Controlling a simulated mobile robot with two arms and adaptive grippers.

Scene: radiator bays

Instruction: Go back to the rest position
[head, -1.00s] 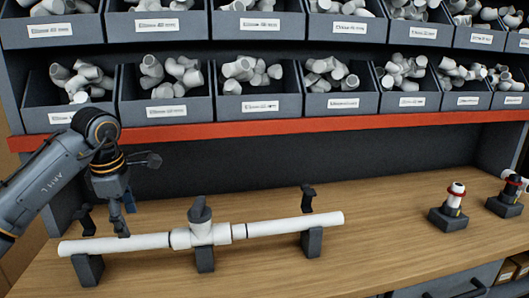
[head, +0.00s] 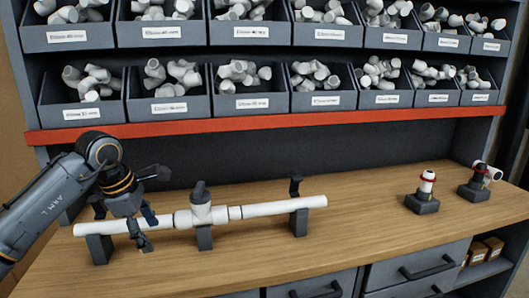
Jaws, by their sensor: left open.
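My left gripper (head: 146,230) is open, its fingers pointing down over the left part of a white pipe (head: 270,209). The fingers overlap the pipe in the picture and hide a short piece of it; I cannot tell whether they touch. No object shows held in them. The pipe lies across dark support blocks, with a white tee (head: 201,212) and a dark grey cap or handle on top near its middle. My right gripper is not in view.
Two dark fixtures with white and red fittings stand at the right, the nearer one (head: 422,200) and the farther one (head: 475,187). Labelled bins (head: 249,102) of fittings fill the shelves above a red edge (head: 270,125). The wooden bench (head: 350,240) is clear in front; drawers are below.

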